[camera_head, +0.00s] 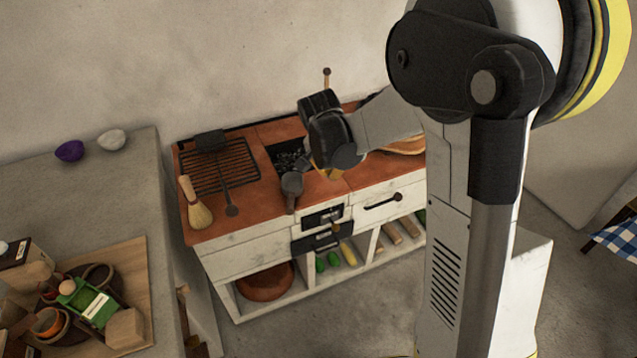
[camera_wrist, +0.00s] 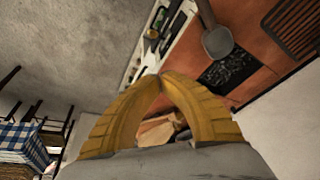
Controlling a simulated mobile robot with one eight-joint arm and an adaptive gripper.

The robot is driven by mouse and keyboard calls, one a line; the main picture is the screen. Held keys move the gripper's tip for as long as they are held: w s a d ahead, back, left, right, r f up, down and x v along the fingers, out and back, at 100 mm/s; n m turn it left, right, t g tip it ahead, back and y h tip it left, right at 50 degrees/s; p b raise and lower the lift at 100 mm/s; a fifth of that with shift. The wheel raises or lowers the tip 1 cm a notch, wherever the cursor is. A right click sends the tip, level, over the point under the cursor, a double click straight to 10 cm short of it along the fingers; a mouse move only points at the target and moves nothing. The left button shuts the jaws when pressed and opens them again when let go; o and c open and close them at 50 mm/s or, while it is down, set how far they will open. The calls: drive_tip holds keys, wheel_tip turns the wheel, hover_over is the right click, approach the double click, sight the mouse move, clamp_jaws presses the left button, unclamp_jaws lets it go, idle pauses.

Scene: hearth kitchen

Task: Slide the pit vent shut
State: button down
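The pit vent (camera_head: 322,217) is a small dark slotted panel set in the white front of the hearth counter, below the coal pit. A small brass-coloured knob (camera_head: 336,228) shows near its lower right. I cannot tell how far its slide stands open. Part of the dark front fittings (camera_wrist: 153,34) shows small at the top of the wrist view. My gripper (camera_wrist: 162,77) has yellow fingers whose tips meet, with nothing seen between them. In the head view my gripper (camera_head: 328,173) is above the counter, behind and above the vent, partly hidden by my wrist.
The coal pit (camera_head: 285,158) has a dark scoop (camera_head: 291,184) at its front edge. A grill grate (camera_head: 225,170) and a brush (camera_head: 196,208) lie left. A drawer handle (camera_head: 383,201) is to the right. Open shelves hold vegetables and a bowl (camera_head: 266,282). Floor before the counter is clear.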

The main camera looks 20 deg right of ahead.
drive_tip(key=w+d+f+m+g+b, duration=0.1)
drive_tip(key=w+d+f+m, duration=0.2)
drive_tip(key=f, duration=0.7)
drive_tip(key=m+g+h+b, duration=0.1)
drive_tip(key=m, duration=0.1)
hover_over(333, 224)
drive_tip(key=s, duration=0.2)
wheel_tip(333, 224, down, 11)
drive_tip(key=s+b+x, duration=0.1)
drive_tip(key=b+x, duration=0.3)
drive_tip(key=x, duration=0.6)
drive_tip(key=shift+w+d+f, duration=0.3)
drive_tip(key=shift+w+d, duration=0.05)
drive_tip(key=shift+w, duration=0.05)
drive_tip(key=a, duration=0.7)
drive_tip(key=shift+s+d, duration=0.1)
